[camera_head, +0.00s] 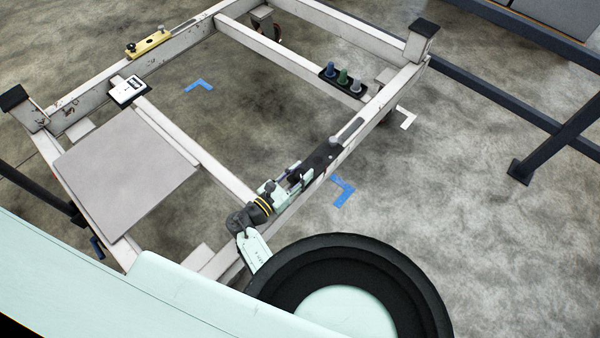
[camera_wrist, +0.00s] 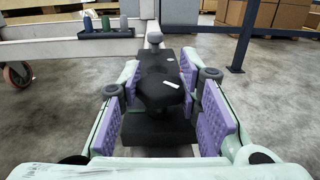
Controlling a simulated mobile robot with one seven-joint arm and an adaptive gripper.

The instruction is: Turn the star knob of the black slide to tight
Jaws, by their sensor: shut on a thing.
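The black slide (camera_head: 325,155) sits on the near-right rail of the white trolley frame, and it also shows in the wrist view (camera_wrist: 157,57). Its black star knob (camera_wrist: 158,92) stands between my purple finger pads in the wrist view, with a small white mark on its top right. My gripper (camera_head: 293,180) reaches down to the slide's near end and is shut on the star knob. In the head view my fingers hide the knob. How tight the knob is cannot be told.
A black holder with blue, green and grey knobs (camera_head: 343,78) sits on a crossbar. A yellow block (camera_head: 148,43) and a white device (camera_head: 128,90) sit on the far-left part of the frame. A grey plate (camera_head: 125,170) lies at left. Dark rails (camera_head: 500,103) stand at right.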

